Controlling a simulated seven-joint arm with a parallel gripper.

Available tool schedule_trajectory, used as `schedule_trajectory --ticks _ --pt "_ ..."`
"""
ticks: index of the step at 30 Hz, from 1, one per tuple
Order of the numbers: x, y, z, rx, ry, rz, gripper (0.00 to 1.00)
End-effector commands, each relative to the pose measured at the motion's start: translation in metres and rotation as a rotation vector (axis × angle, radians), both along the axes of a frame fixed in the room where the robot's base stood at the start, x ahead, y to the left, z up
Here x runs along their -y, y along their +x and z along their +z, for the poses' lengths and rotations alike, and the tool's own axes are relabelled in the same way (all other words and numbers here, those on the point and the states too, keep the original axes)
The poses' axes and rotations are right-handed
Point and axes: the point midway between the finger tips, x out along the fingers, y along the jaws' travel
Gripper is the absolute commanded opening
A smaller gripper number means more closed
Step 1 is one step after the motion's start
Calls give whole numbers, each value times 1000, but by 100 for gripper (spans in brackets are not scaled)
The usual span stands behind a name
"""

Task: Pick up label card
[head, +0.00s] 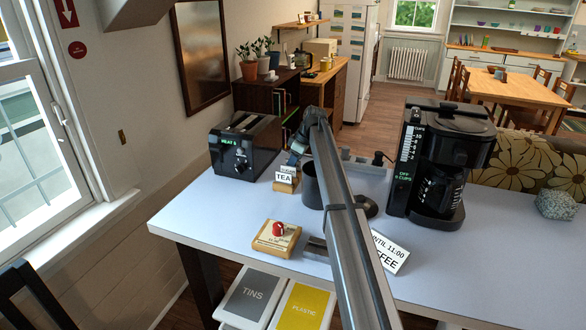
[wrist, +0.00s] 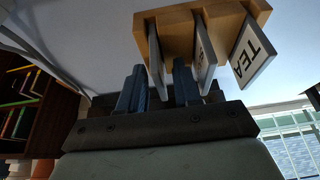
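The wrist view shows the holder (wrist: 180,22) with the TEA card (wrist: 254,51) at right, a middle card (wrist: 205,56) and a left card (wrist: 155,55). My gripper (wrist: 158,88) is open, its blue-grey fingers apart, with the left card's edge between them and gaps visible. In the head view my arm partly hides the gripper (head: 293,160).
A black toaster (head: 245,147) stands left of the holder and a coffee maker (head: 440,165) at right. A dark cup (head: 311,188) stands close by.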

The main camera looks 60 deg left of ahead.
Motion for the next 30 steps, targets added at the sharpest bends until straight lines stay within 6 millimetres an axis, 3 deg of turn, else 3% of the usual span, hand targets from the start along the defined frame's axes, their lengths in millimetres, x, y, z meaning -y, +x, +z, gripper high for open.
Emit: schedule_trajectory --ticks 10,23,30 --pt "0 0 0 0 0 0 0" --pt "0 0 1 0 0 0 0" --pt "0 0 18 0 2 1 0"
